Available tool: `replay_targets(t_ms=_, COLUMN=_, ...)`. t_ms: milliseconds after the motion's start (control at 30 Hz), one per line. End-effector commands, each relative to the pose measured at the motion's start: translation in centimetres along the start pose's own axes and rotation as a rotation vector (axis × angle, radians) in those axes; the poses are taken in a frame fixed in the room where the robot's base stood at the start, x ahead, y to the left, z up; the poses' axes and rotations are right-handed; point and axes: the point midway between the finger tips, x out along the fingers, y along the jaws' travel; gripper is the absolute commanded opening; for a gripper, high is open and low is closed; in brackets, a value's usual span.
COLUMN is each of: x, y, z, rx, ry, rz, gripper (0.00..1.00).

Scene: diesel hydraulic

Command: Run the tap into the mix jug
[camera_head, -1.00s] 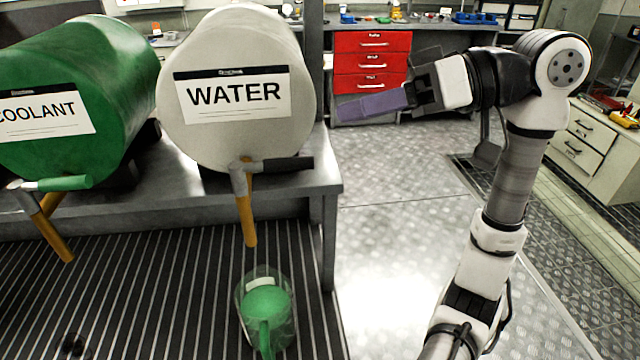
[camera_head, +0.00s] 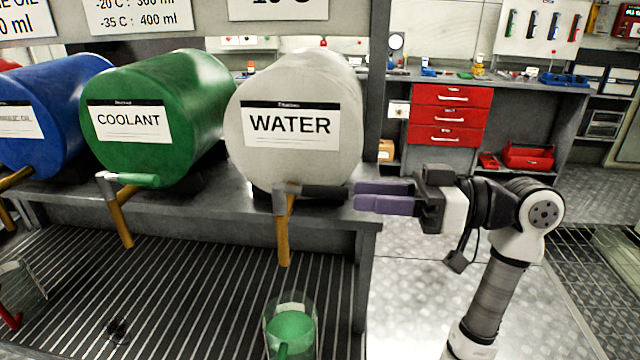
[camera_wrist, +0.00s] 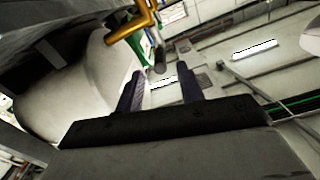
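The white water barrel (camera_head: 292,150) lies on the bench, with a tap whose brass spout (camera_head: 285,235) points down and whose dark handle (camera_head: 325,191) points right, roughly level. A clear jug (camera_head: 312,335) with green contents and a green handle stands below the spout, cut off by the lower frame edge. My gripper (camera_head: 358,195) is open and empty, its purple fingers pointing left just off the handle's end. In the wrist view the handle (camera_wrist: 158,58) lies ahead between the two parted fingers (camera_wrist: 161,92); contact cannot be seen.
A green coolant barrel (camera_head: 165,120) with a green-handled tap and a blue barrel (camera_head: 50,115) lie to the left. The bench's right edge and leg are near my gripper. Another jug (camera_head: 20,285) stands at far left. Floor to the right is clear.

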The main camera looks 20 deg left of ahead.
Motion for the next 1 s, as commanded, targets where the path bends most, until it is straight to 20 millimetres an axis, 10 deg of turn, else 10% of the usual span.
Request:
replay_targets(t_ms=333, x=6.3, y=-0.1, z=-0.2, rx=0.001, ry=0.0, rz=-0.003, gripper=0.38)
replay_targets(t_ms=800, x=7.6, y=0.0, z=0.0, rx=0.001, ry=0.0, rz=0.0, gripper=0.38)
replay_targets(t_ms=1000, x=7.6, y=0.0, z=0.0, rx=0.0, ry=0.0, rz=0.0, gripper=0.12)
